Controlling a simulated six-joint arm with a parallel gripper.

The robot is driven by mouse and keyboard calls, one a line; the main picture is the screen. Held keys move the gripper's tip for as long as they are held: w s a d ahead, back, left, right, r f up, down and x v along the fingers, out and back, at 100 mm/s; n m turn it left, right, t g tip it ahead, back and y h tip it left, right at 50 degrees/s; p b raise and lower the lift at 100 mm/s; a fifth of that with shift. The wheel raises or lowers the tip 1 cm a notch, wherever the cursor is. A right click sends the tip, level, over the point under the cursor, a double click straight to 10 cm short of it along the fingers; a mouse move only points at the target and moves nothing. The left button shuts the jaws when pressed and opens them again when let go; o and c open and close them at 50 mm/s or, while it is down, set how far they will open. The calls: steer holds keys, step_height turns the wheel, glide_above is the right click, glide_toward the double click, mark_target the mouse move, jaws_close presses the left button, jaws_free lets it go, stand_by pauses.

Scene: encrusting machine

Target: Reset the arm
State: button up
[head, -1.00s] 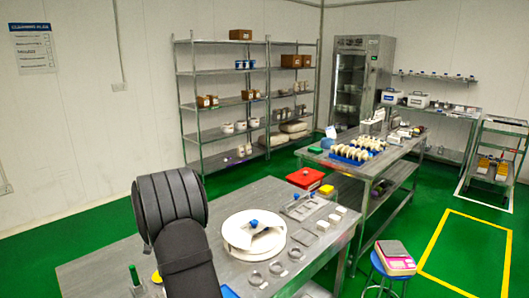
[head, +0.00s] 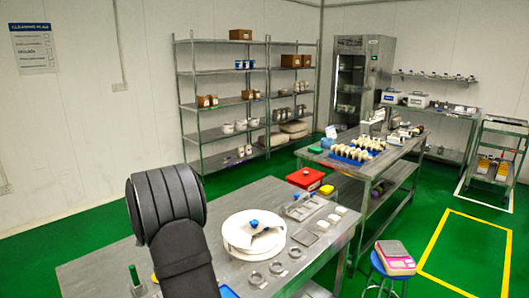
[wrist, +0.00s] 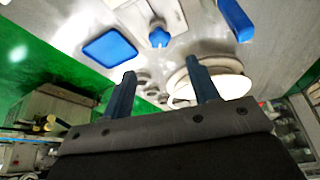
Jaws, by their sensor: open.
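My arm rises at the front left of the steel table in the head view; its dark links show, but my gripper is not visible there. In the wrist view my gripper (wrist: 162,80) shows two dark blue fingers held well apart, with nothing between them. Beyond the fingers lie the steel table top and a white round dish (wrist: 232,88). In the head view a white round plate (head: 236,243) with a blue knob (head: 254,223) stands on the table (head: 110,270), to the right of my arm.
Several metal rings (head: 276,267), small white blocks and a metal tray lie right of the plate. A red box (head: 305,178) is at the table's far end. A stool with a pink scale (head: 394,262) stands right. A second table (head: 408,153) stands behind.

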steer(key=x, duration=0.8)
steer(key=shift+d+f, duration=0.1)
steer(key=shift+f, duration=0.3)
steer(key=shift+w+d+f+n, duration=0.1)
steer(key=shift+f+n, duration=0.2)
steer(key=n+t+y, duration=0.1)
steer(key=n, duration=0.2)
steer(key=shift+n, duration=0.3)
steer(key=n+y, duration=0.1)
steer(key=n, duration=0.3)
steer(key=shift+d+t+y, duration=0.2)
steer(key=shift+t+y, duration=0.2)
steer(key=shift+d+n+y, duration=0.1)
steer(key=shift+n+y, duration=0.7)
steer(key=shift+n, duration=1.4)
steer(key=shift+d+n+y, duration=0.1)
steer(key=shift+n+y, duration=0.6)
steer(key=shift+n, duration=0.9)
steer(key=shift+n, duration=0.6)
